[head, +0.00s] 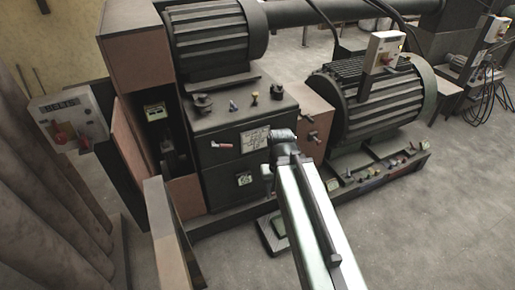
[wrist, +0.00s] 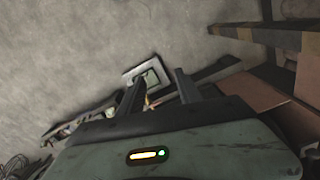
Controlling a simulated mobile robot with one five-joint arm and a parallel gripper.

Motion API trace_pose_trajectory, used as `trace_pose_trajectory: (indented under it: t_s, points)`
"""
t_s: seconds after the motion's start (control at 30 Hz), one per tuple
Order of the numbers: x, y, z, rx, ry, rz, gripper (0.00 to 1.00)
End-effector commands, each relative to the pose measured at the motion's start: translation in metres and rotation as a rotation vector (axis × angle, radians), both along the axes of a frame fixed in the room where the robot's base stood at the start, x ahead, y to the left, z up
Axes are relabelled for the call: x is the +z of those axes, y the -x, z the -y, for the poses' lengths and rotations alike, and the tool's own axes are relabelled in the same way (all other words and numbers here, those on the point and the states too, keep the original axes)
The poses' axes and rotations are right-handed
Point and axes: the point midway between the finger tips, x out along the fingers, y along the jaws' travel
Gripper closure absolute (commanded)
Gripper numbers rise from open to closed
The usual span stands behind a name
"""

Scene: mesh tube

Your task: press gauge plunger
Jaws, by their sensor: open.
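My gripper (wrist: 160,77) is open in the wrist view, with its two dark fingers apart and nothing held between them. A small square device with a pale rim (wrist: 132,78) and a dark greenish middle shows beyond and between the fingers, apart from them. I cannot make out a plunger for certain. In the head view my fingers cannot be made out.
A dark machine cabinet (head: 228,120) with knobs and a red handle (head: 222,145) stands left of my arm. A ribbed motor (head: 385,105) stands on a base to the right. A striped beam (wrist: 245,33) crosses the wrist view's upper right. Floor (head: 440,230) is clear at right.

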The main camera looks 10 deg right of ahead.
Motion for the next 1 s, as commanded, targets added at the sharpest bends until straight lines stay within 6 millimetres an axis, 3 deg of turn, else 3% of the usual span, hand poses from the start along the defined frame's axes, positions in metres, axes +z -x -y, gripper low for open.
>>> trace_pose_trajectory:
  t_s: [0.37, 0.53, 0.77, 0.9, 1.0]
  points:
    - [0.000, 0.000, 0.000, 0.000, 0.000, 0.000, 0.59]
    - [0.000, -0.007, 0.000, 0.089, -0.031, 0.024, 1.00]
    - [0.007, -0.053, 0.004, 0.708, -0.152, 0.280, 1.00]
    - [0.022, -0.084, 0.013, 1.086, -0.113, 0.499, 1.00]
    - [0.032, -0.099, 0.020, 1.272, -0.050, 0.615, 1.00]
